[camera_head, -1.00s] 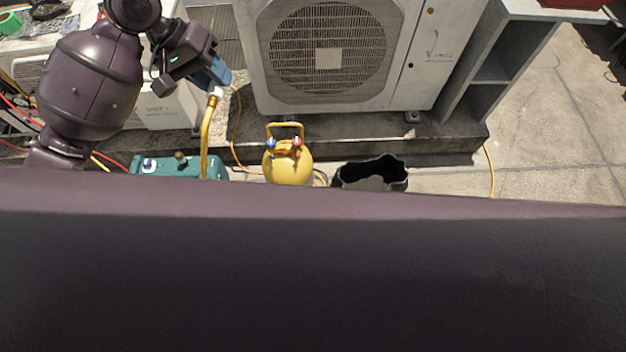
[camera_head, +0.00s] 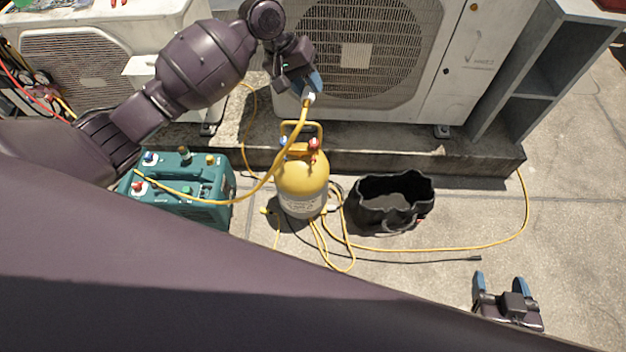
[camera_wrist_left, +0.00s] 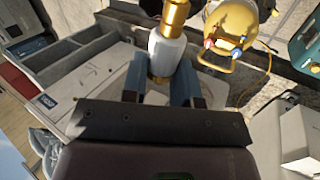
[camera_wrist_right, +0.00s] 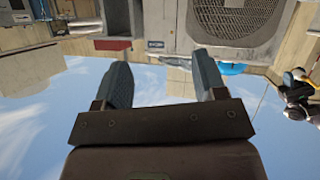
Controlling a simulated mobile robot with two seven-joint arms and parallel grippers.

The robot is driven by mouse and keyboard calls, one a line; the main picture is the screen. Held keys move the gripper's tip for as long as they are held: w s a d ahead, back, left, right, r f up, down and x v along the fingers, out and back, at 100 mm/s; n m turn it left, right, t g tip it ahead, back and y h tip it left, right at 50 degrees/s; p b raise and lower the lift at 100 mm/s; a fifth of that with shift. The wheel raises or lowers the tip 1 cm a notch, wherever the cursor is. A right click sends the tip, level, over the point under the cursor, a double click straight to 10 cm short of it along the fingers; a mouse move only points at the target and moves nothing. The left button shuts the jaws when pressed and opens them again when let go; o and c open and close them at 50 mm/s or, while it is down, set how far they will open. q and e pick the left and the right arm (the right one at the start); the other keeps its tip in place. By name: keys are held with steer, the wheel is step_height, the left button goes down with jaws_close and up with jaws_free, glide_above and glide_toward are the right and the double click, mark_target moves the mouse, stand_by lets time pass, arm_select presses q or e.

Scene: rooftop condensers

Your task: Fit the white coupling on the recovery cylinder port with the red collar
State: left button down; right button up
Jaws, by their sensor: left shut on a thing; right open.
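My left gripper (camera_head: 311,86) is shut on the white coupling (camera_head: 309,96) at the end of a yellow hose. In the left wrist view the white coupling (camera_wrist_left: 166,52) stands between the fingers, with a brass part above it. The yellow recovery cylinder (camera_head: 302,185) stands on the ground below and slightly left of the coupling, apart from it. Its port with the red collar (camera_head: 314,144) is at its top right, and a blue one (camera_head: 283,141) is at its top left. My right gripper (camera_head: 506,290) is open and empty at the lower right, away from the cylinder.
The teal recovery machine (camera_head: 183,190) stands left of the cylinder, joined to the held hose. A black bucket-like bag (camera_head: 392,202) stands right of the cylinder. A condenser unit (camera_head: 455,60) on a concrete ledge is behind. Yellow hoses lie on the ground around the cylinder.

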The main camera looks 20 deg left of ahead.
mark_target(312, 162)
arm_select(q)
step_height(312, 162, down, 44)
steer(key=w+n+b, duration=0.1)
steer(key=w+b, duration=0.1)
steer(key=b, duration=1.3)
steer(key=shift+t, duration=0.4)
steer(key=w+b, duration=0.1)
steer(key=w+a+b, duration=0.1)
steer(key=w, duration=0.1)
steer(key=w+a, duration=0.1)
steer(key=w, duration=0.1)
steer(key=shift+r+b, duration=0.1)
steer(key=shift+b, duration=0.3)
arm_select(e)
step_height(312, 162, down, 17)
steer(key=s+g, duration=0.1)
steer(key=s, duration=0.2)
steer(key=shift+a+r+n+g+y, duration=0.2)
steer(key=shift+a+n+g+y, duration=0.1)
steer(key=shift+a+n, duration=0.15)
arm_select(q)
steer(key=shift+p, duration=0.3)
arm_select(e)
steer(key=shift+w+r, duration=0.25)
steer(key=shift+r, duration=0.15)
